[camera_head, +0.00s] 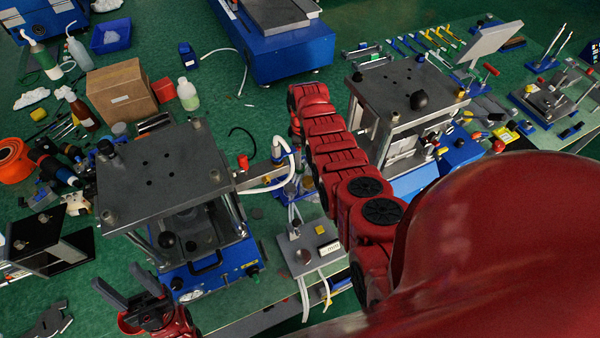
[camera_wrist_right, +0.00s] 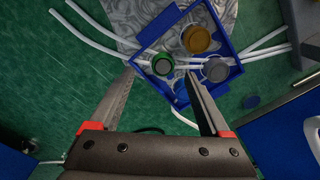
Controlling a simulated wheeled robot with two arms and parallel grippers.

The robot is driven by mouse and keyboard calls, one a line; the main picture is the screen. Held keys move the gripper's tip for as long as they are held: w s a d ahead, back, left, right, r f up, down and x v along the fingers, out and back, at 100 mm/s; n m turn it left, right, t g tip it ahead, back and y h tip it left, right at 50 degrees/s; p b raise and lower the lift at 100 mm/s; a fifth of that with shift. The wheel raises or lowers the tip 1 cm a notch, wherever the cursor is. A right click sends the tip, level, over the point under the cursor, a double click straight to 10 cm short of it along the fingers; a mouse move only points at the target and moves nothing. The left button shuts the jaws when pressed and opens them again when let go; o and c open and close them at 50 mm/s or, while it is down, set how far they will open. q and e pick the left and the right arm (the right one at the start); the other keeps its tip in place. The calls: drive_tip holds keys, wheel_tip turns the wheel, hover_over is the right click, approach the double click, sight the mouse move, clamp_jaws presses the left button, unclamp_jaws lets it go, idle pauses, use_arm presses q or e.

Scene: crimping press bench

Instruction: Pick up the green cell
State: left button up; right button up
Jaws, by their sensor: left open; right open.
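The green cell (camera_wrist_right: 162,64) is a short round piece with a grey top. It sits in a blue square tray (camera_wrist_right: 224,18) in the right wrist view, with a brown-gold cell (camera_wrist_right: 196,39) and a grey cell (camera_wrist_right: 215,69). My right gripper (camera_wrist_right: 160,74) is open, and the green cell shows between and just beyond its fingertips. I cannot tell whether they touch. In the head view my right arm hides much of the middle, and I cannot make out the green cell there. My left gripper (camera_head: 117,278) is open and empty at the lower left.
A cardboard box (camera_head: 121,93) and bottles stand at the back left.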

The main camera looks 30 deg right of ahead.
drive_tip(key=shift+w+f, duration=0.1)
drive_tip(key=shift+f, duration=0.3)
drive_tip(key=f+b, duration=0.2)
drive_tip(key=a+f+b, duration=0.1)
drive_tip(key=f+b, duration=0.1)
drive_tip(key=shift+f, duration=0.35)
drive_tip(key=shift+d+f+b, duration=0.1)
drive_tip(key=shift+f+b, duration=0.05)
drive_tip(key=shift+b, duration=0.15)
drive_tip(key=shift+r, duration=0.25)
drive_tip(key=shift+c, duration=0.9)
clamp_jaws()
